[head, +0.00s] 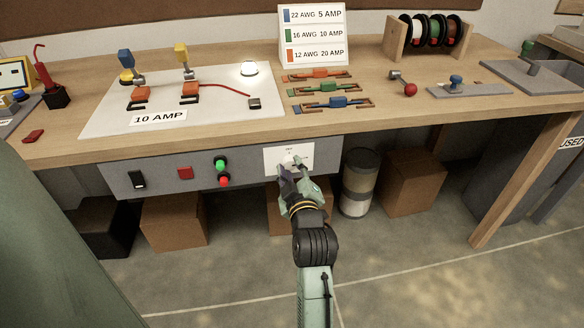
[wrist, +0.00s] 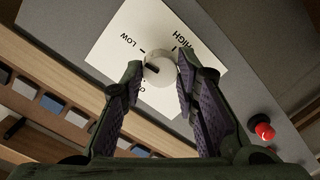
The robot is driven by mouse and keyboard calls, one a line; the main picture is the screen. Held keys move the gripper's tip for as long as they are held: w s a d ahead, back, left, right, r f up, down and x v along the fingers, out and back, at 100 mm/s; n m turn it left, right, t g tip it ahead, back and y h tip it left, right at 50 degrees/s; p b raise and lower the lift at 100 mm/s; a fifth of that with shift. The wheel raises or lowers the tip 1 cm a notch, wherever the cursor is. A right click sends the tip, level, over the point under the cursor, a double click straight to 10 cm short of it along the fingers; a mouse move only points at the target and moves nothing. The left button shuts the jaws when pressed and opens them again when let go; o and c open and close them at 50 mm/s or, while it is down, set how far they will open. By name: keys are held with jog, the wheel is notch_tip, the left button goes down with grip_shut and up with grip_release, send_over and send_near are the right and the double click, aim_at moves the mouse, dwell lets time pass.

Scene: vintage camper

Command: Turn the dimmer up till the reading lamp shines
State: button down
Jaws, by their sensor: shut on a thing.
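The dimmer is a round pale knob (wrist: 161,68) on a white plate (wrist: 115,47) marked LOW and HIGH, with a third label partly hidden by a finger. The knob's dark pointer line lies to the left in the wrist view, below the LOW tick and well away from HIGH. My gripper (wrist: 158,77) is shut on the knob, one finger on each side. In the head view my gripper (head: 292,170) covers part of the plate (head: 272,158) on the bench's front panel. A small white dome lamp (head: 249,69) on the bench board looks bright; I cannot tell if it is the reading lamp.
The wooden benchtop (head: 375,112) overhangs the panel. Boxes and a canister (head: 358,182) stand below.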

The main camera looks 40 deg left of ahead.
jog(key=m+p, duration=0.1)
jog(key=m, duration=0.4)
jog(key=shift+w+r+g, duration=0.1)
jog(key=shift+r+g, duration=0.05)
jog(key=shift+g, duration=0.15)
jog(key=m+y+p, duration=0.1)
jog(key=m, duration=0.3)
jog(key=m+p, duration=0.1)
jog(key=m, duration=0.3)
jog(key=shift+d, duration=0.1)
jog(key=m+y+p, duration=0.1)
jog(key=m, duration=0.4)
jog(key=shift+p, duration=0.3)
jog(key=c, duration=1.2)
grip_release()
jog(key=shift+f, duration=0.25)
jog(key=shift+c, duration=0.2)
